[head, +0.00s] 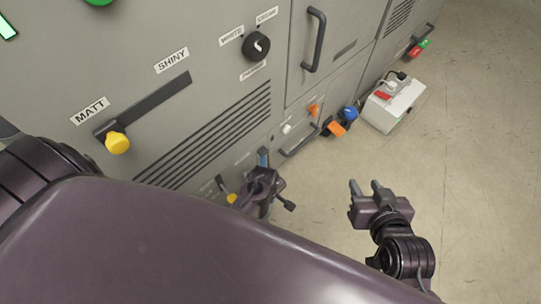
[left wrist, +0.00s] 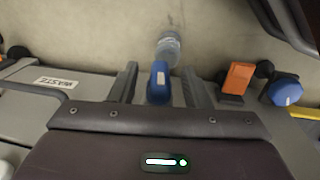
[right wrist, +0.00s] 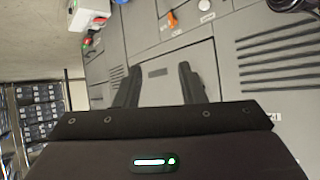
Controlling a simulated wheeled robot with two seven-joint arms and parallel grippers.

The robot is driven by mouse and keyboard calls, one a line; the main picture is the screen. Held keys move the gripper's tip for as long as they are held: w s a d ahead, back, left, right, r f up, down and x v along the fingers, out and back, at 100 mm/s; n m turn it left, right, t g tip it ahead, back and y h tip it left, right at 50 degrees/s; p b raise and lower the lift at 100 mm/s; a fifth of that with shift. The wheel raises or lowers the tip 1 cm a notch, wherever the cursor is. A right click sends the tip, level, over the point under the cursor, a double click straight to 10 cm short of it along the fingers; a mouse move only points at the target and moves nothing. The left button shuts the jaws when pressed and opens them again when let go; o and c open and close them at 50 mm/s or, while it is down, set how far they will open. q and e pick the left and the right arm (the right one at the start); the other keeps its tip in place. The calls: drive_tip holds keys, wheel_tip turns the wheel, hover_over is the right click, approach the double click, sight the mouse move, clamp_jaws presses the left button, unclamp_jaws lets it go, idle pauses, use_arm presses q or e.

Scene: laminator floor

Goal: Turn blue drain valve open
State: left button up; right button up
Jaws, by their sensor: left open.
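A blue valve handle (left wrist: 158,82) stands between the two spread fingers of my left gripper (left wrist: 160,88) in the left wrist view, with a visible gap on each side. A pale bluish cylinder (left wrist: 168,48) lies just beyond it. In the head view, a small blue part (head: 263,157) shows beside my left gripper (head: 264,184), close to the lower grey panel; the gripper and arm hide much there. My right gripper (head: 367,190) is open and empty over bare floor, and its spread fingers also show in the right wrist view (right wrist: 158,82).
In the head view, a yellow knob (head: 117,143), black dial (head: 256,46) and white box (head: 393,102) show. The floor (head: 470,160) at right is clear.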

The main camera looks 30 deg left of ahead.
use_arm(q)
drive_tip(key=shift+f, duration=0.3)
use_arm(e)
drive_tip(key=shift+w+a+r+t, duration=0.1)
drive_tip(key=shift+w+r+t, duration=0.55)
drive_tip(key=shift+r, duration=0.35)
use_arm(q)
drive_tip(key=c, duration=0.9)
drive_tip(key=shift+g+y+p, duration=0.3)
drive_tip(key=shift+g+p, duration=0.5)
drive_tip(key=shift+p, duration=0.1)
use_arm(e)
drive_tip(key=s+d+f+g+h, duration=0.1)
drive_tip(key=s+d+f+g, duration=0.1)
drive_tip(key=s+f+g, duration=0.4)
wheel_tip(320, 180, down, 2)
drive_tip(key=shift+s+d+f+h, duration=0.15)
drive_tip(key=shift+s+d+h, duration=0.2)
drive_tip(key=shift+s, duration=0.7)
drive_tip(key=shift+a, duration=0.1)
use_arm(q)
drive_tip(key=o, duration=0.9)
